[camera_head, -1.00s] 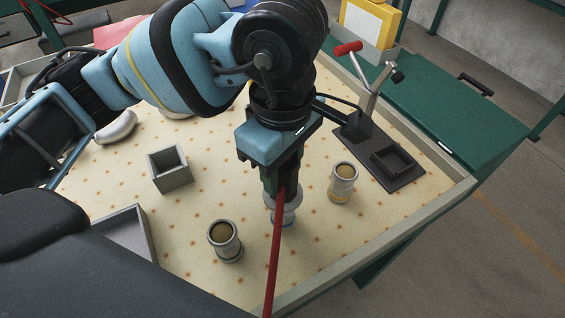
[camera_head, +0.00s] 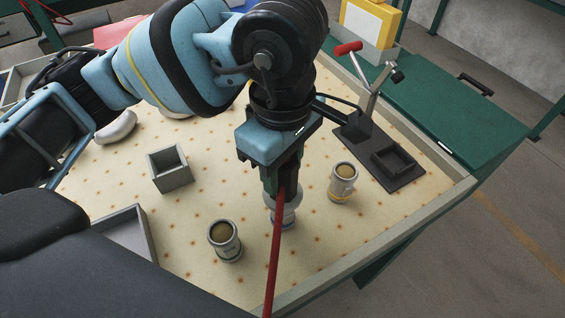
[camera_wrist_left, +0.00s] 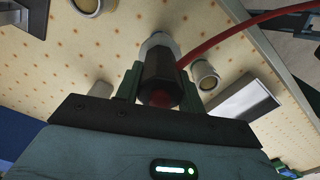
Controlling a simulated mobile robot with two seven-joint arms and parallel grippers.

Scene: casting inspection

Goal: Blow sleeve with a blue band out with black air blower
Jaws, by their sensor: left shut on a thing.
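My left gripper (camera_head: 280,190) points down over the table and is shut on the black air blower (camera_wrist_left: 160,72), which has a red hose. A grey sleeve (camera_head: 284,217) stands directly below the blower, mostly hidden by it. A faint bluish tint shows low on it, but I cannot clearly read its band, nor tell whether the nozzle touches it. A sleeve with a yellowish band (camera_head: 342,184) stands to the right. Another sleeve (camera_head: 225,242) stands to the lower left; its band colour is unclear. My right gripper is not in view.
A square grey box (camera_head: 170,172) stands left of the gripper, and a grey tray (camera_head: 147,232) lies at the lower left. A dark stand with a red-tipped lever (camera_head: 377,150) is at the right. The red hose (camera_head: 275,250) hangs across the front. A raised rim (camera_head: 365,246) edges the table.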

